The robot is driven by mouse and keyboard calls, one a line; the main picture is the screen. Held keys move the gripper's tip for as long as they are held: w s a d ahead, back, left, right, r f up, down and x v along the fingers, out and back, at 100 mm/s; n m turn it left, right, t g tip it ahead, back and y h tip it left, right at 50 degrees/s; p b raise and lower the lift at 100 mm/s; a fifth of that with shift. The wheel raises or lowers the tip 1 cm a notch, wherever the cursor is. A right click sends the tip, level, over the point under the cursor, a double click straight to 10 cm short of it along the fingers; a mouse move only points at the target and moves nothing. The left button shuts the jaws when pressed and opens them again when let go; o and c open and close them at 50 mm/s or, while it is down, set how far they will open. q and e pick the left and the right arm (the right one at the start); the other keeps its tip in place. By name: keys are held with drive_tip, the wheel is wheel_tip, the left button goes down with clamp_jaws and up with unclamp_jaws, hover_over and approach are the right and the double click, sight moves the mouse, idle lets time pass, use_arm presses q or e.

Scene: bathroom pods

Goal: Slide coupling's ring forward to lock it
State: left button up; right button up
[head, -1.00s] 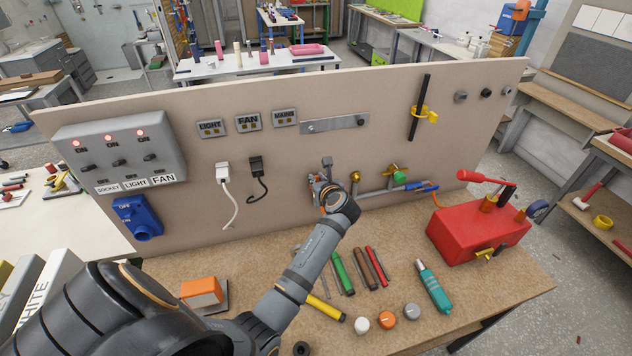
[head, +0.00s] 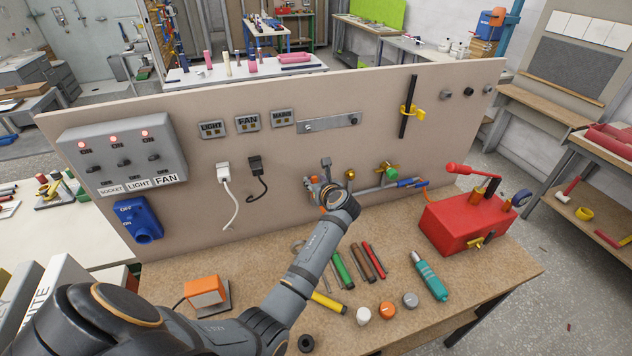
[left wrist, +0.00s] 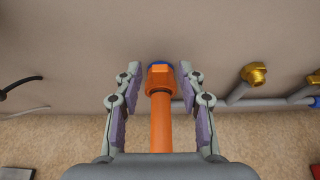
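The orange coupling (left wrist: 161,78) is in the left wrist view, with a blue part at its far end near the board. An orange hose (left wrist: 161,125) runs from it towards me. The two fingers of my left gripper (left wrist: 160,70) stand on either side of the coupling, apart, with a narrow gap showing on each side. In the head view my left gripper (head: 322,188) is at the board, left of the brass valve, mostly hidden by my wrist. The coupling is largely hidden there too. Whether its ring is seated cannot be told. My right gripper is not in view.
A grey pipe with brass fittings (left wrist: 254,73) runs right of the coupling. The upright board (head: 240,180) stands close behind. The bench below holds several coloured tools, a teal-handled tool (head: 430,277), an orange block (head: 205,290) and a red pump box (head: 465,222).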

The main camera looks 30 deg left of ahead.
use_arm(q)
wheel_tip(320, 180, up, 10)
idle(0.4)
drive_tip(key=shift+f, duration=0.1)
